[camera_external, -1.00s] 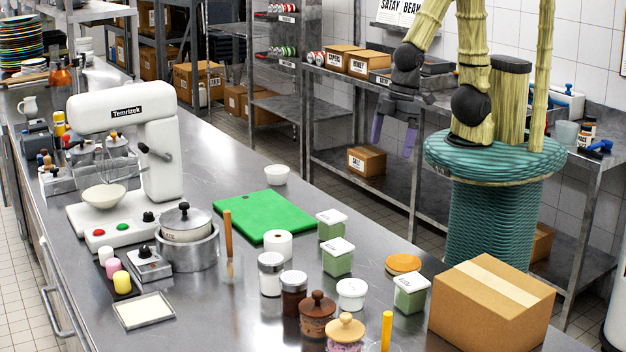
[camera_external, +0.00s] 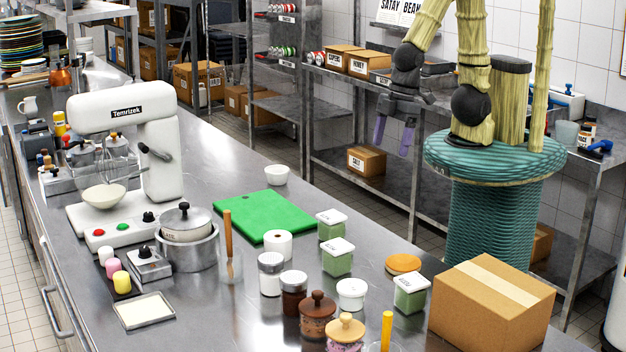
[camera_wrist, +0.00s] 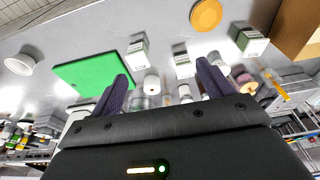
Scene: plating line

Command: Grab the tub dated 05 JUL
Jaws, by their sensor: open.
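Several clear tubs with green contents and white lids stand on the steel counter: one by the green board (camera_external: 331,224), one nearer the front (camera_external: 338,257), and one beside the cardboard box (camera_external: 411,292). In the wrist view these tubs show at the upper middle (camera_wrist: 138,49), the centre (camera_wrist: 183,61) and the upper right (camera_wrist: 249,40). Their labels are too small to read, so I cannot tell which is dated 05 JUL. My gripper (camera_external: 394,136) is open and empty, raised beyond the counter's far side, apart from all tubs. Its fingers also show in the wrist view (camera_wrist: 165,80).
A cardboard box (camera_external: 491,303) stands at the counter's right end. An orange lid (camera_external: 403,264), a white tub (camera_external: 351,294), a paper roll (camera_external: 278,243) and several jars crowd around the tubs. A green board (camera_external: 264,216) lies behind. A mixer (camera_external: 160,160) stands left.

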